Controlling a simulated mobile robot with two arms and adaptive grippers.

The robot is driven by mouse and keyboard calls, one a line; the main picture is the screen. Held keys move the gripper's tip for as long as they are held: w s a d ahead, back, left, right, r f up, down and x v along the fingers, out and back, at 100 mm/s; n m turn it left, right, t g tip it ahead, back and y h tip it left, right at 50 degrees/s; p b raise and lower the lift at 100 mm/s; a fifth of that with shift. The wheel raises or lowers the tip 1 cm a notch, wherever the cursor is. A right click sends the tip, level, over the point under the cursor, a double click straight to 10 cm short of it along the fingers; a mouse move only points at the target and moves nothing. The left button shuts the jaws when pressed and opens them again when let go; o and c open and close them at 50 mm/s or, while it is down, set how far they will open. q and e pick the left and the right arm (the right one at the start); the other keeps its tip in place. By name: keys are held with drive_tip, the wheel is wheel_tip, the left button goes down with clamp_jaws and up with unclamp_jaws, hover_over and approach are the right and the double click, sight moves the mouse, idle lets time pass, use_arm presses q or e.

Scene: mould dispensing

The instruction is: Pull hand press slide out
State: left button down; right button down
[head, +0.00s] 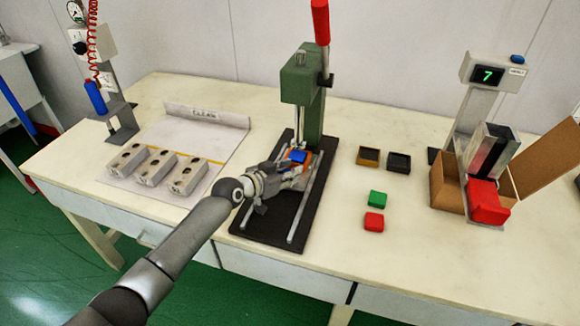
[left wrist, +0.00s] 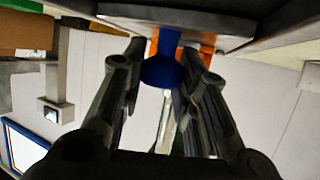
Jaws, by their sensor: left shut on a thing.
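The green hand press (head: 300,88) with a red-topped lever stands on a black base (head: 258,222) with two metal rails. Its slide, a grey plate with an orange part (head: 308,158) and a blue part on top (head: 298,156), sits below the ram. My left gripper (head: 296,178) is at the front of the slide, between the rails. In the left wrist view my left gripper (left wrist: 162,66) is shut on a blue knob (left wrist: 160,70) under the grey plate (left wrist: 190,22). The fingers hide the knob in the head view. My right gripper is not in view.
Several grey mould blocks (head: 154,168) lie on a white tray (head: 228,119) at left. A display stand (head: 476,108) and cardboard box (head: 446,190) are further right.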

use_arm(q)
drive_tip(key=s+a+p, duration=0.1)
drive_tip(key=s+p, duration=0.2)
drive_tip(key=s, duration=0.2)
drive_tip(key=s+a+p, duration=0.2)
drive_tip(key=s+p, duration=0.1)
drive_tip(key=s, duration=0.3)
drive_tip(key=s+a+p, duration=0.2)
drive_tip(key=s+p, duration=0.1)
drive_tip(key=s, duration=0.2)
drive_tip(key=shift+s+a+r, duration=0.1)
drive_tip(key=shift+s+a, duration=0.15)
drive_tip(key=shift+s, duration=0.15)
drive_tip(key=shift+s+a, duration=0.15)
drive_tip(key=shift+s, duration=0.4)
drive_tip(key=shift+s+f, duration=0.1)
drive_tip(key=shift+f, duration=0.15)
drive_tip(key=c, duration=1.5)
unclamp_jaws()
drive_tip(key=o, duration=0.4)
drive_tip(key=shift+s+a+r, duration=0.1)
drive_tip(key=shift+s+r, duration=0.05)
drive_tip(key=shift+c, duration=0.2)
